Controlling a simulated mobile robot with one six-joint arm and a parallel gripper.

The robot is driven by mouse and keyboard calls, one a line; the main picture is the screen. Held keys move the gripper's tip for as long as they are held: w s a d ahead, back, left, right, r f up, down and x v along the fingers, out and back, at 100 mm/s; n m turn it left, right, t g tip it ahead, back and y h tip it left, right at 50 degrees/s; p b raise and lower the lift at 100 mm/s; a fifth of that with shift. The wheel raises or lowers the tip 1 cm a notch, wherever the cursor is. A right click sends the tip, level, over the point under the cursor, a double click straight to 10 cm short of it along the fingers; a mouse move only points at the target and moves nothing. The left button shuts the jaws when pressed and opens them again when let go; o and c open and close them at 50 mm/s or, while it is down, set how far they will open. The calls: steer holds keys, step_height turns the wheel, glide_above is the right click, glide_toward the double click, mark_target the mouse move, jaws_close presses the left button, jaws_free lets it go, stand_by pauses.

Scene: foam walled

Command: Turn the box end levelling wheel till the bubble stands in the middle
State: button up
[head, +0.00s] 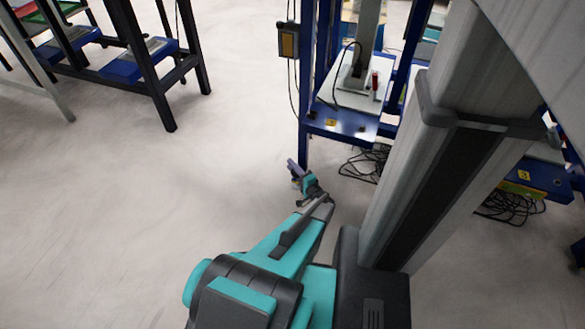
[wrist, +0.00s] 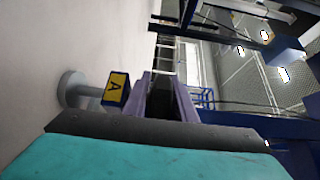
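My gripper (head: 293,168) is low over the floor in the head view, beside the foot of a blue bench leg (head: 303,140). In the wrist view my gripper (wrist: 166,78) shows two purple fingers standing apart, with a dark area between them; I cannot tell if it is a thing or shadow. To their left, a grey disc on a short stem (wrist: 72,90) stands next to a dark block with a yellow label "A" (wrist: 117,87). The fingers appear apart from both. I cannot make out a levelling wheel for certain, and no bubble shows.
A blue bench (head: 345,125) with a yellow tag stands ahead, with black cables (head: 365,163) on the floor beneath. A dark rack (head: 165,85) stands far left. The floor (head: 120,220) at left is clear.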

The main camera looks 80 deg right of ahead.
steer(key=shift+c, duration=0.2)
jaws_close()
steer(key=shift+n+t+y, duration=0.4)
steer(key=shift+y, duration=0.1)
